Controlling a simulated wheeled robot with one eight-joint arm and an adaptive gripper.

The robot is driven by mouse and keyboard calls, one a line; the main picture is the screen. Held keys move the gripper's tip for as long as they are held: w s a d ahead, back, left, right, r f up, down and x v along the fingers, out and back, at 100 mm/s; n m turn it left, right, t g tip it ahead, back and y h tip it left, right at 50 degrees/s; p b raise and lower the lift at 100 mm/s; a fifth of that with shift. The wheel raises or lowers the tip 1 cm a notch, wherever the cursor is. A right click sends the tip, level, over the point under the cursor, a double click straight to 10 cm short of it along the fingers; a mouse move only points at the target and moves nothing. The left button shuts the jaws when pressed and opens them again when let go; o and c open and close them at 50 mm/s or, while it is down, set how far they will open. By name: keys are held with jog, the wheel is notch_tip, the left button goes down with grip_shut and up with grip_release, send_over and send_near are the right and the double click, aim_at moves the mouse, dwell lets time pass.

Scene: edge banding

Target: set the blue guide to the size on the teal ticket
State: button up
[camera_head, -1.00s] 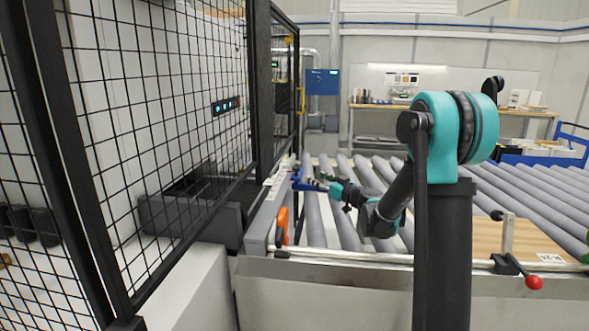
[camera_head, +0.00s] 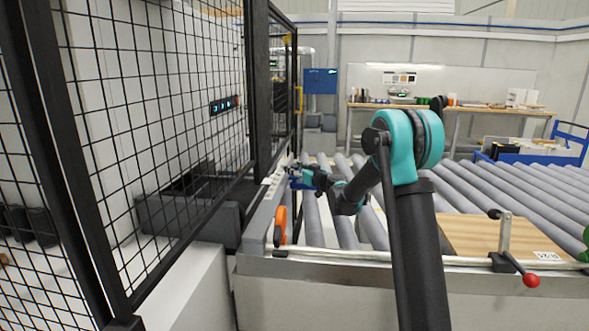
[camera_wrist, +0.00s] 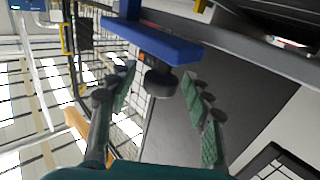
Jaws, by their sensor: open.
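The blue guide (camera_wrist: 155,38) is a blue bar at the top of the wrist view, with a dark round knob (camera_wrist: 160,82) below it. My gripper (camera_wrist: 158,90) is open, with its green-padded fingers on either side of the knob and gaps showing to both. It is not shut on anything. In the head view the guide (camera_head: 295,180) is a small blue shape by the left rail of the roller bed, and my gripper (camera_head: 309,179) is right beside it, partly merged with it. I cannot make out a teal ticket in either view.
A black mesh fence (camera_head: 160,120) stands along the left. Grey rollers (camera_head: 490,202) fill the bed. A wooden panel (camera_head: 470,235) with a white label lies at the right, near a red-knobbed clamp lever (camera_head: 530,280). An orange part (camera_head: 280,225) sits at the bed's left front.

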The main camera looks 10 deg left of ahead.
grip_shut()
dwell(0.3)
jog(key=s, duration=1.5)
jog(key=shift+a, duration=0.2)
grip_release()
jog(key=v, duration=1.2)
